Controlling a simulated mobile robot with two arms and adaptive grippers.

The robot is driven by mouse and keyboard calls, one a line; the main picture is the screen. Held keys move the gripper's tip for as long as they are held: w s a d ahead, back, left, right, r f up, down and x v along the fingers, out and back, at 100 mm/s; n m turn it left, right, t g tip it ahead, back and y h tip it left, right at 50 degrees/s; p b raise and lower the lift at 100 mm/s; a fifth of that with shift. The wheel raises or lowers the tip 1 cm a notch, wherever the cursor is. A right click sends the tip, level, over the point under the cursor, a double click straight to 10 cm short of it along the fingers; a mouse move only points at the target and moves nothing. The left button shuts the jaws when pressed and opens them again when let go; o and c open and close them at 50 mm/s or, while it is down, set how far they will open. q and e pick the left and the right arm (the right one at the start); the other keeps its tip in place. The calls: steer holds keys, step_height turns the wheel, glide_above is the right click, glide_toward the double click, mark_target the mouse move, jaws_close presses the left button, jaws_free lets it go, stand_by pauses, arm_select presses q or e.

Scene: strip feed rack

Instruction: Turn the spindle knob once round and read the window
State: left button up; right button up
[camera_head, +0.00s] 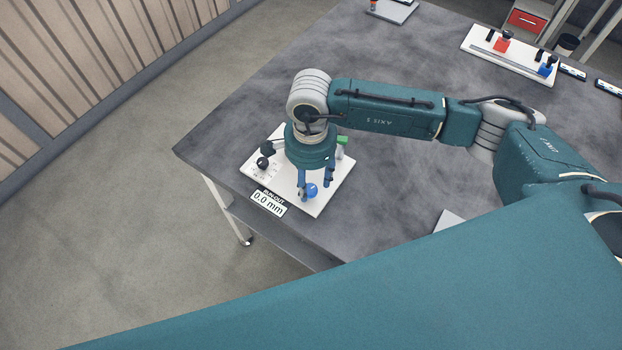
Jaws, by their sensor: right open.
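A white board (333,193) lies near the left corner of the grey table. A round blue knob (312,191), the likely spindle knob, is on its near right part. My right gripper (315,186) points down over the board. Its blue fingers are apart, close to the knob; I cannot tell whether they touch it. The gripper body hides the middle of the board. My left gripper is not in view.
A black knob (263,163) and a green part (342,140) stand on the same board. Another white board (480,42) with red and blue parts lies at the back right. The table (400,190) is bare between them. My teal body covers the foreground.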

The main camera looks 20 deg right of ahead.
steer(key=shift+f, duration=0.8)
steer(key=shift+a+f, duration=0.1)
steer(key=shift+f, duration=0.15)
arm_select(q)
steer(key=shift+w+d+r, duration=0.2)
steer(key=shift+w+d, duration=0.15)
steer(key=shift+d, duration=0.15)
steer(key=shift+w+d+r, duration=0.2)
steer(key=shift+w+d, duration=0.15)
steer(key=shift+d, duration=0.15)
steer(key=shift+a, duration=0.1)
arm_select(e)
steer(key=c, duration=1.1)
steer(key=shift+f, duration=0.15)
steer(key=shift+c, duration=0.2)
steer(key=shift+m+b, duration=0.5)
steer(key=shift+b, duration=0.3)
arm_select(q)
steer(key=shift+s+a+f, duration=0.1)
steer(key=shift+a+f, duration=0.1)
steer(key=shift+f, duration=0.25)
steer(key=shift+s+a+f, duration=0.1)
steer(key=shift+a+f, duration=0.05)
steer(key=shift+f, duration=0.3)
arm_select(e)
steer(key=shift+r, duration=0.2)
